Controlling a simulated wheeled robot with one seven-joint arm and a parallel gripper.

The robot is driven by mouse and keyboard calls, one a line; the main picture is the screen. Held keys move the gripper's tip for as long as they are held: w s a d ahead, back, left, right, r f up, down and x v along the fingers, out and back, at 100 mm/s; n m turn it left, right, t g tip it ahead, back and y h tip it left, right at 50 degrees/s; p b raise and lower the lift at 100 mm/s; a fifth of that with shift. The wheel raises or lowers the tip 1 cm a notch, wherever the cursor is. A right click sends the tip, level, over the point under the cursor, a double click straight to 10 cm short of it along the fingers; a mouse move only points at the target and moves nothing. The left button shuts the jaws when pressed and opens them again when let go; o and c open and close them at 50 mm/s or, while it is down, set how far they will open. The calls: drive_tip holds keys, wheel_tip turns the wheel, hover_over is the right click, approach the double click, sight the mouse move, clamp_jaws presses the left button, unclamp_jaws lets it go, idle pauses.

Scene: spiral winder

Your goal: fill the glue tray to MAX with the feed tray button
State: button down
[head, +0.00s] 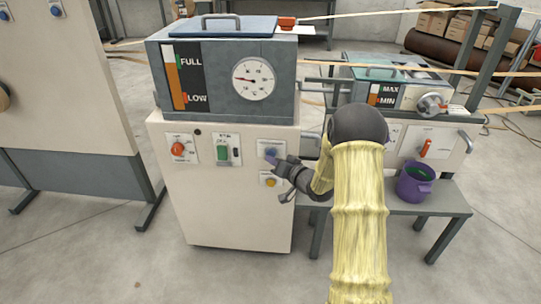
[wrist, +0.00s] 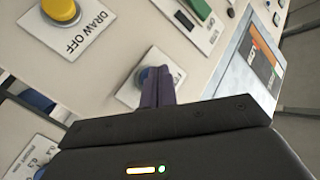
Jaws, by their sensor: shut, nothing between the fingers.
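My gripper (head: 279,164) is shut and empty, at the front of the white cabinet. Its fingertips (wrist: 152,76) are at the blue button (wrist: 143,78) in the wrist view, over a label whose text is mostly hidden. I cannot tell whether they press it. The same blue button (head: 270,151) shows in the head view above the yellow button (head: 270,182), which the wrist view labels DRAW OFF (wrist: 60,11). The glue tray (head: 401,75) is at the right, with a MAX/MIN gauge (head: 384,94). Orange shows in its bar; the exact level is too small to read.
The tank (head: 222,75) on the cabinet has a FULL/LOW gauge and a round dial (head: 253,78). A red knob (head: 177,149) and green switch (head: 222,153) sit left of the buttons. A purple bucket (head: 414,184) stands on the grey bench (head: 440,204) at right.

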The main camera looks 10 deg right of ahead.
drive_tip(key=shift+w+d, duration=0.15)
drive_tip(key=shift+w, duration=0.25)
idle(1.4)
drive_tip(key=shift+s, duration=0.15)
idle(1.8)
drive_tip(key=shift+s+a, duration=0.3)
drive_tip(key=shift+s, duration=0.35)
drive_tip(key=shift+s+a, duration=0.25)
drive_tip(key=shift+s, duration=0.55)
drive_tip(key=shift+s+a, duration=0.25)
drive_tip(key=shift+s, duration=0.55)
drive_tip(key=shift+s+a, duration=0.25)
drive_tip(key=shift+s, duration=0.55)
idle(1.2)
